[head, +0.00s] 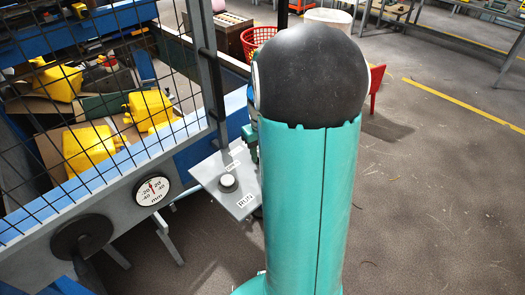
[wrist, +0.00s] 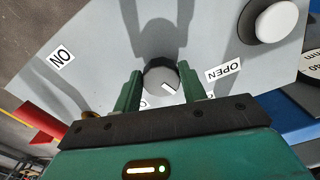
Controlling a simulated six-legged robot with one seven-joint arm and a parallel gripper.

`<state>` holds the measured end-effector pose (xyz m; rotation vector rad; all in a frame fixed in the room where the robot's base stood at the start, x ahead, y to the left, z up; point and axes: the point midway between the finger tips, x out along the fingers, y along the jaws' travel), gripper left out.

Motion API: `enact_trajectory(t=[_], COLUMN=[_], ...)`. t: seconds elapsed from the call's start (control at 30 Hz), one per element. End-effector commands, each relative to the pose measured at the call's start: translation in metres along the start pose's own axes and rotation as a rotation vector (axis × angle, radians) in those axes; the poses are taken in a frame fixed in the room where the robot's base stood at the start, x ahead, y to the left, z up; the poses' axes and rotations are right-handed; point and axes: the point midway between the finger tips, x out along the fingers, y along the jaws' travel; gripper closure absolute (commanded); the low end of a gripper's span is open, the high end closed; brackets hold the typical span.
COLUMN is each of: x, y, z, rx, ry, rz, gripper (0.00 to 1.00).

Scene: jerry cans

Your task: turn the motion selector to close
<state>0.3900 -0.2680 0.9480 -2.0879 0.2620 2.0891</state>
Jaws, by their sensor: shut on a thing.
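The motion selector (wrist: 160,76) is a dark round knob with a white mark on a grey panel. In the wrist view the mark is at the knob's lower right side. An OPEN label (wrist: 224,71) is to the right of the knob. Another label (wrist: 143,102) below the knob is mostly hidden by my gripper. My gripper (wrist: 159,73) has its two green fingers on either side of the knob and is shut on it.
A white push button (wrist: 277,20) stands on the same panel (head: 207,173). A dial gauge (head: 151,189) and a black round handle (head: 82,237) are left of it. Black wire mesh fences yellow jerry cans (head: 88,148). The floor at right is open.

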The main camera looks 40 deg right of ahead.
Motion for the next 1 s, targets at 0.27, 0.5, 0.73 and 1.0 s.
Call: enact_trajectory(t=[0.27, 0.5, 0.73, 1.0], x=[-0.001, -0.002, -0.032, -0.092], y=[0.0, 0.0, 0.0, 0.0], z=[0.0, 0.0, -0.001, -0.001], rx=[0.001, 0.001, 0.001, 0.0], ry=[0.001, 0.001, 0.006, 0.005], rz=[0.0, 0.0, 0.002, 0.002], gripper=[0.37, 0.37, 0.37, 0.37])
